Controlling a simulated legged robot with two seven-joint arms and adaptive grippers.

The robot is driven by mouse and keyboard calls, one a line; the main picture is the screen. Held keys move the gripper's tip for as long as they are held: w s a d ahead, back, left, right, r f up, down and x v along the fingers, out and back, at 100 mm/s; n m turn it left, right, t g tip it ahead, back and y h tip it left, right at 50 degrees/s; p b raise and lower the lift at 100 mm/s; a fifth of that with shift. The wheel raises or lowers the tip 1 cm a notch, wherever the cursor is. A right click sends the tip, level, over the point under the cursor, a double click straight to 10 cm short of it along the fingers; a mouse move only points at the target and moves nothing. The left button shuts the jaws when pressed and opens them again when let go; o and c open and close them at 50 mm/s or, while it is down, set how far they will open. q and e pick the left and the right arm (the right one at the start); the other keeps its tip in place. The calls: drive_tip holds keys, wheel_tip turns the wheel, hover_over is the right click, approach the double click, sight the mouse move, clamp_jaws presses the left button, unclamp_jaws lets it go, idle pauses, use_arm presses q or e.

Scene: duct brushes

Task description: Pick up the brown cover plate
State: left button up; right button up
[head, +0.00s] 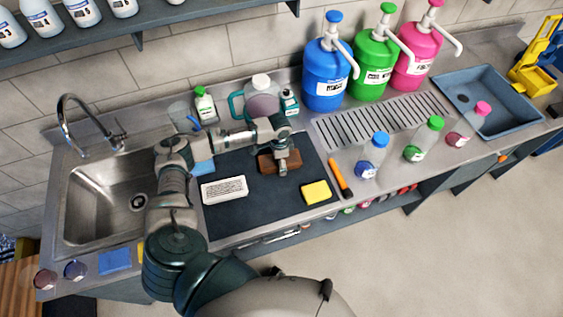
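A brown block-like piece (268,164), which I take for the brown cover plate, lies on the dark mat (250,205) in the middle of the counter. My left arm reaches over the mat, and my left gripper (283,167) points down at the brown piece, covering part of it. The fingers are small and overlap it; I cannot tell whether they touch it or grip it. The piece appears to rest on the mat. My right gripper is not in view.
A white brush-like block (224,189) and a yellow sponge (316,192) lie on the mat. An orange-handled tool (340,179) lies beside it. A sink (110,203) is left; pump jugs (327,76) and small bottles (373,155) stand right. A teal-handled jug (262,103) stands behind.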

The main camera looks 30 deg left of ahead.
use_arm(q)
drive_tip(key=shift+s+a, duration=0.1)
drive_tip(key=shift+a, duration=0.25)
drive_tip(key=c, duration=0.3)
drive_tip(key=shift+a+f, duration=0.15)
drive_tip(key=shift+a, duration=0.2)
drive_tip(key=c, duration=1.1)
drive_tip(key=shift+d, duration=0.2)
drive_tip(key=shift+d, duration=0.1)
drive_tip(key=shift+d+r, duration=0.1)
drive_tip(key=shift+r, duration=0.4)
wheel_tip(320, 180, up, 3)
drive_tip(key=shift+s+f, duration=0.1)
drive_tip(key=s+d, duration=0.2)
drive_tip(key=s, duration=0.2)
drive_tip(key=s+d+r, duration=0.1)
drive_tip(key=s+d, duration=0.2)
drive_tip(key=s, duration=0.2)
drive_tip(key=s+d, duration=0.2)
drive_tip(key=s, duration=0.2)
drive_tip(key=shift+s+d+r, duration=0.15)
drive_tip(key=shift+s+r, duration=0.05)
drive_tip(key=shift+s, duration=0.2)
